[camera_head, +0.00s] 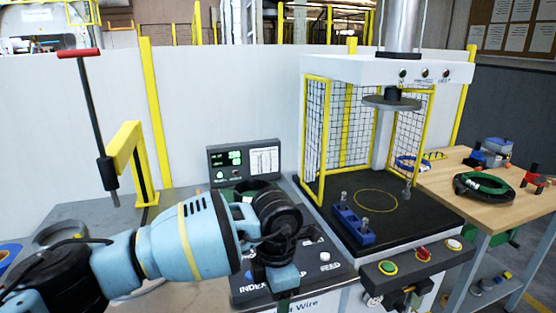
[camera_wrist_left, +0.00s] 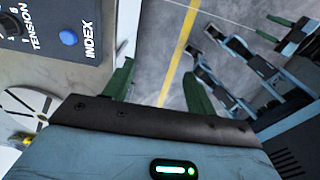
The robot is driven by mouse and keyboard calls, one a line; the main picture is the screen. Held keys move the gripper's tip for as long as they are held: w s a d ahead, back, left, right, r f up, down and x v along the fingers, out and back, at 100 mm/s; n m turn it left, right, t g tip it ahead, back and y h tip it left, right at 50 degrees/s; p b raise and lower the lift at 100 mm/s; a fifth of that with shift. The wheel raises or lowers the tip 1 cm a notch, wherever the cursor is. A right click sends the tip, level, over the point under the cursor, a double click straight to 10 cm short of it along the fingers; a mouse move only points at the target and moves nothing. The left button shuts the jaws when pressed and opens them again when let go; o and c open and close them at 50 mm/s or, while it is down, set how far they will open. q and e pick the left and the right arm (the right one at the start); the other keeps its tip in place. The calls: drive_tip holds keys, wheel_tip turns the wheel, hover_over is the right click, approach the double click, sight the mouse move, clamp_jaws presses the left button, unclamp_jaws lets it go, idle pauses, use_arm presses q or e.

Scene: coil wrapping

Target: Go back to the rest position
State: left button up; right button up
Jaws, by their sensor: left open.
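My left arm (camera_head: 190,240) comes in from the left, blue with black joints, and bends down at a black wrist in front of the wire machine. My left gripper (camera_wrist_left: 158,72) points down past the machine's front edge. In the left wrist view its two green fingers stand apart, with only grey floor and a yellow line between them. In the head view the gripper is mostly hidden below the wrist.
The wire machine's control panel (camera_wrist_left: 20,25) is close beside the gripper. A caged press (camera_head: 385,180) with a blue fixture (camera_head: 353,224) stands right of it. A wooden table (camera_head: 455,185) with a green-and-black coil (camera_head: 484,187) is farther right. A red-handled lever (camera_head: 90,110) rises at left.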

use_arm(q)
drive_tip(key=s+d+f+g+h, duration=0.45)
drive_tip(key=s+d+h, duration=0.25)
drive_tip(key=s+d, duration=0.4)
drive_tip(key=s+d+r+n+h, duration=0.4)
drive_tip(key=s+r+n+h, duration=0.15)
drive_tip(key=n+h, duration=0.5)
drive_tip(key=w+a+f+n+t+y, duration=0.3)
drive_tip(key=a+f+n+t, duration=0.3)
drive_tip(key=a+n+t, duration=0.55)
drive_tip(key=w+a+f+n+t+y, duration=0.3)
drive_tip(key=a+f+n+t, duration=0.45)
drive_tip(key=n, duration=0.75)
drive_tip(key=s+a+f+n+g+y, duration=0.2)
drive_tip(key=s+a+f+n+y, duration=0.2)
drive_tip(key=s+a+f, duration=0.4)
drive_tip(key=s+a+f+n+g+y, duration=0.3)
drive_tip(key=s+a+f+n+y, duration=0.2)
drive_tip(key=s+f, duration=0.5)
drive_tip(key=s+a+n, duration=0.2)
drive_tip(key=a, duration=0.1)
drive_tip(key=shift+s+f+g, duration=0.25)
drive_tip(key=shift+s+g, duration=0.05)
drive_tip(key=shift+g, duration=0.05)
